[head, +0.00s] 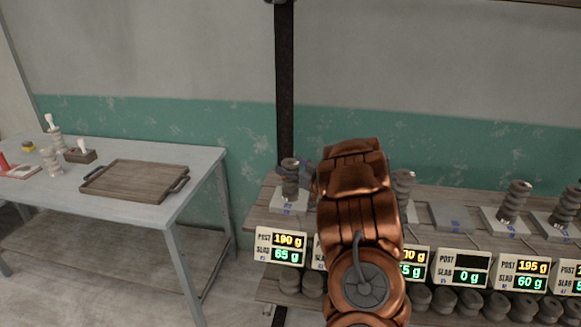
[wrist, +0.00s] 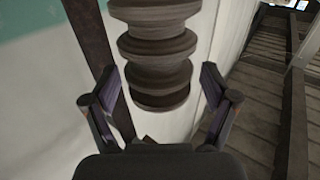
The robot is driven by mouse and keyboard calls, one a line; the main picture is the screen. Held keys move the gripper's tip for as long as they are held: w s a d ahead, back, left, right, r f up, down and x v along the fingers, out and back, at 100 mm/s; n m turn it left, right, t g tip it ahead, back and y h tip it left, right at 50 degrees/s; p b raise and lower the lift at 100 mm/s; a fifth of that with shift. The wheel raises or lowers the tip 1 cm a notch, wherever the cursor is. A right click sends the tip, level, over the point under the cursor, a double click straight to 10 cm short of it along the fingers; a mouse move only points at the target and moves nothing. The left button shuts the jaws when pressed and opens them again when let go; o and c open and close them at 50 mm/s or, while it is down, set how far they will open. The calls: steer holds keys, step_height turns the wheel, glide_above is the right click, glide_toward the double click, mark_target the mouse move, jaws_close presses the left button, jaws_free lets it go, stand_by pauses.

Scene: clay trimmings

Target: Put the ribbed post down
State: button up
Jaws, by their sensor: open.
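A dark ribbed post (head: 290,184) stands upright at the left end of the shelf, seemingly on a pale slab (head: 283,208). In the wrist view the ribbed post (wrist: 155,48) shows large, with rounded stacked rings. My gripper (head: 304,174) is at this post in the head view, partly hidden by my copper arm. In the wrist view my gripper (wrist: 160,88) is open. Its two fingers are on either side of the post's end, with visible gaps on both sides. I cannot tell exactly how the post's base meets the slab.
More ribbed posts (head: 515,201) stand on slabs to the right; one slab (head: 453,217) is bare. A display (head: 281,247) below the left post reads 190 g and 65 g. Dark round lumps (head: 467,303) line the lower shelf. A table (head: 205,162) at left holds a wooden tray (head: 135,180).

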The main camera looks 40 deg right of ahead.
steer(key=shift+r, duration=0.1)
steer(key=shift+s, duration=0.1)
steer(key=s+b, duration=0.2)
steer(key=s, duration=0.9)
steer(key=shift+s+a, duration=0.3)
steer(key=shift+s, duration=0.1)
steer(key=shift+r, duration=0.1)
